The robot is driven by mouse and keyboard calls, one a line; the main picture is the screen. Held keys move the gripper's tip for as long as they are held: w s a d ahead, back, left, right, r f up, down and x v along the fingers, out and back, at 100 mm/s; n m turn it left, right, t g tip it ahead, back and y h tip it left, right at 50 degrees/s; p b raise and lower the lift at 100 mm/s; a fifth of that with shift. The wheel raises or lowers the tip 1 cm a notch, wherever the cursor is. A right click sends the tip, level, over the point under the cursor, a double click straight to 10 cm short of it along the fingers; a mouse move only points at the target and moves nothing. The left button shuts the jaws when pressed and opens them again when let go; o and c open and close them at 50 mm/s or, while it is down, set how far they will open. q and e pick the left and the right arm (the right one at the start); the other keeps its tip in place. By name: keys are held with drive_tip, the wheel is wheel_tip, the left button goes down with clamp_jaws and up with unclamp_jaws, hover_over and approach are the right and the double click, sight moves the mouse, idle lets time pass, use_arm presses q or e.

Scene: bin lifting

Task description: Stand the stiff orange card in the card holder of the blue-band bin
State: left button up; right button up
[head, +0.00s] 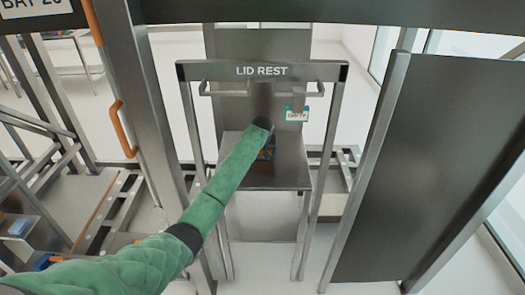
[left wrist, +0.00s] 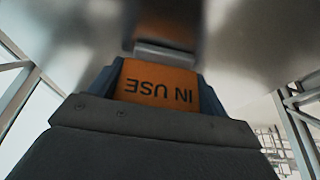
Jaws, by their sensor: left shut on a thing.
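The orange card (left wrist: 160,85) shows in the left wrist view, with "IN USE" printed on it upside down. My left gripper (left wrist: 155,95) is shut on it, with dark blue finger sides to the left and right of the card. A grey metal edge lies just beyond the card's far end; I cannot tell whether they touch. In the head view my left gripper (head: 265,153) is mostly hidden behind my wrist, over the metal shelf of the lid rest. I cannot make out the blue-band bin or its card holder. My right gripper is not in view.
The lid rest (head: 262,71) is a metal frame with a shelf (head: 290,177) and a small label (head: 296,115) on its right. A post with an orange handle (head: 123,130) stands left. A large dark panel (head: 425,165) stands right.

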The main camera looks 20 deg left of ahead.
use_arm(q)
drive_tip(key=o, duration=1)
drive_tip(key=shift+f, duration=0.1)
